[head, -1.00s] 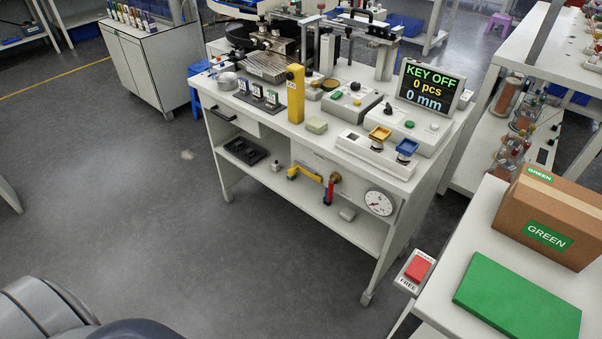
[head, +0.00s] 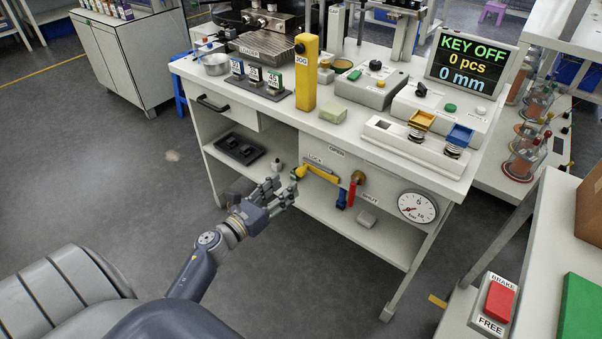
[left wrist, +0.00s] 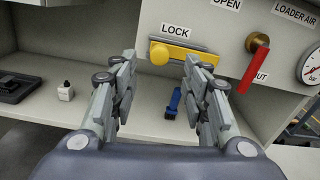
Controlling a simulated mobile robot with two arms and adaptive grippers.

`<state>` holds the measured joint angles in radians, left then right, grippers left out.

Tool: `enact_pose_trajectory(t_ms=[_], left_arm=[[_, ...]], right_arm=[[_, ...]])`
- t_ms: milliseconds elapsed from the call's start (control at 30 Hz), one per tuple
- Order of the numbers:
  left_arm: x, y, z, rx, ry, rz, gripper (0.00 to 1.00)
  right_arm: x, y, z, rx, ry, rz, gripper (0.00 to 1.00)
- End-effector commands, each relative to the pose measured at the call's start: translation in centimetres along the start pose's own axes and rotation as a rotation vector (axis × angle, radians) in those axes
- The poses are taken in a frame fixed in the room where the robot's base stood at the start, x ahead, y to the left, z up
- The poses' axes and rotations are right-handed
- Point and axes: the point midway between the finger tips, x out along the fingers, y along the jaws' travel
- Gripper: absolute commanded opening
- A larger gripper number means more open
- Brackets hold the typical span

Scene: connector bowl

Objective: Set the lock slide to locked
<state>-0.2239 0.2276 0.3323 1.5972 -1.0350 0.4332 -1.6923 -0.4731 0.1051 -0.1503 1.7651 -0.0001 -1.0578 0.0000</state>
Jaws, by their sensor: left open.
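The yellow lock slide (head: 318,173) sits on the front panel under the bench top, below a LOCK label (head: 315,159). In the left wrist view the slide (left wrist: 171,54) lies ahead, on a grey track with a knob at its left end. My left gripper (head: 286,190) is in front of the panel, just left of and below the slide. In the left wrist view its open fingers (left wrist: 160,72) are apart and empty, pointing toward the slide without touching it. My right gripper is not in view.
Right of the slide, a red valve lever (head: 351,194) hangs from a brass fitting, with a pressure gauge (head: 417,207) beyond. A blue object (left wrist: 173,103), a small bottle (left wrist: 66,91) and a black tray (head: 240,148) are at the lower shelf. The floor in front is clear.

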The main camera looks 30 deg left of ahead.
Motion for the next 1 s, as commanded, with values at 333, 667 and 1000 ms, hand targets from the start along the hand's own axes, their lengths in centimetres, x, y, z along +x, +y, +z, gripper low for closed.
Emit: enact_pose_trajectory(t_ms=[333,667,1000], left_arm=[[6.2,0.0,0.0,-0.005,-0.001,0.0,0.43],[8.0,0.0,-0.1,-0.005,0.0,0.001,0.43],[8.0,0.0,-0.1,-0.005,0.001,0.001,0.11]], right_arm=[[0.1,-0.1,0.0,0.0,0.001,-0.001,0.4],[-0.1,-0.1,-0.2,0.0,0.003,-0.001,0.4],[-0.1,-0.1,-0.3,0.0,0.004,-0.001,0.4]])
